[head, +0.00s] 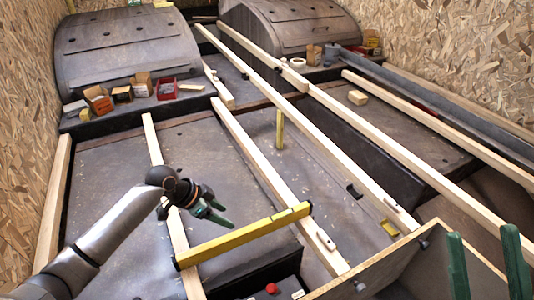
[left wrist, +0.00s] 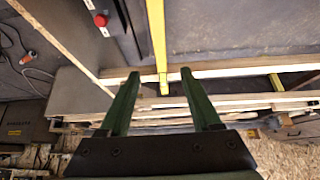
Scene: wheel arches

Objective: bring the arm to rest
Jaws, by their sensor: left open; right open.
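My left gripper (head: 212,211) hangs at the end of my left arm, above the battens at the left middle of the head view. Its green fingers are apart with nothing between them. In the left wrist view, its fingers (left wrist: 160,74) are spread, with a yellow bar showing beyond the gap. My right gripper (head: 484,236) shows at the lower right edge of the head view, its two green fingers upright, apart and empty. The rest of my right arm is out of view.
A yellow spirit level (head: 245,237) lies across wooden battens just below my left gripper. Two grey wheel arches (head: 125,50) (head: 290,27) stand at the back. Small boxes (head: 98,99) sit before the left arch. A wooden panel (head: 385,268) stands near my right gripper.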

